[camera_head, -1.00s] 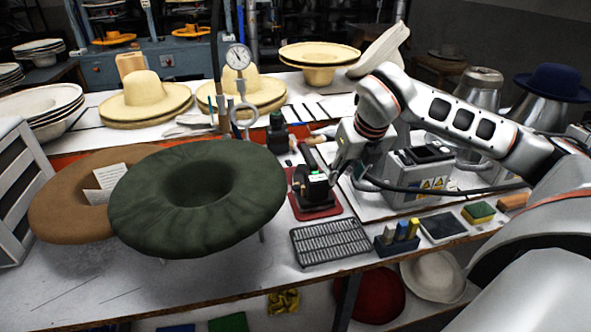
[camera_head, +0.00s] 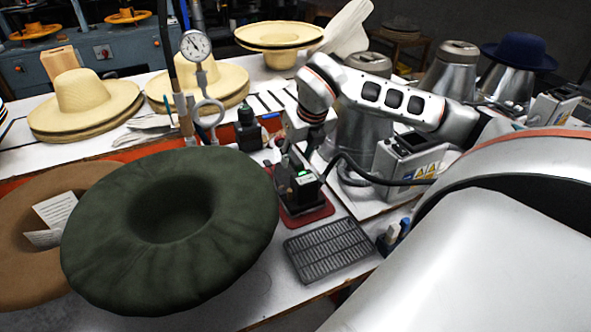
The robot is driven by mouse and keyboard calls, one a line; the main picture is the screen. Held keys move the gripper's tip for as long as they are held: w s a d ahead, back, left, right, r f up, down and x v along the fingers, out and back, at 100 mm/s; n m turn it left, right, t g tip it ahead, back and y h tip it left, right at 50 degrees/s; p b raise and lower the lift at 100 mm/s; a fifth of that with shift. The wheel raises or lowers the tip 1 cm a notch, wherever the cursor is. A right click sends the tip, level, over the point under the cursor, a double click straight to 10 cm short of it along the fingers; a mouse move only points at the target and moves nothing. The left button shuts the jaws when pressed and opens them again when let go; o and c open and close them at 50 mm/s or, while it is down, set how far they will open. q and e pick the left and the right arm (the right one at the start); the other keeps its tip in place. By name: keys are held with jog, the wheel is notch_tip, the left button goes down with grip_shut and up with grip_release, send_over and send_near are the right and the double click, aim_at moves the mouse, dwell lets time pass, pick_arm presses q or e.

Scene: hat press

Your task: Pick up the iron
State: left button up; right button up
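The iron (camera_head: 303,190) is a dark, boxy tool with a small green light on top. It sits on a red mat (camera_head: 318,216) right of the big green hat. My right gripper (camera_head: 286,157) points down at the iron's far side, by its handle. The fingertips are small and dark against the iron, so I cannot tell whether they touch it or how far apart they are. My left gripper is out of view.
The green hat (camera_head: 105,225) stands left of the iron, close to it. A black grate (camera_head: 328,250) lies in front. A grey power unit (camera_head: 408,165) with a black cable is to the right. A dark bottle (camera_head: 248,132) stands behind.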

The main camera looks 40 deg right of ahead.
jog(key=shift+x, duration=1.15)
jog(key=shift+f, duration=0.2)
grip_shut()
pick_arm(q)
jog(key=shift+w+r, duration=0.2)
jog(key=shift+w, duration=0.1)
pick_arm(e)
jog(key=shift+w+d+r, duration=0.1)
jog(key=shift+w+r, duration=0.1)
jog(key=shift+r, duration=0.1)
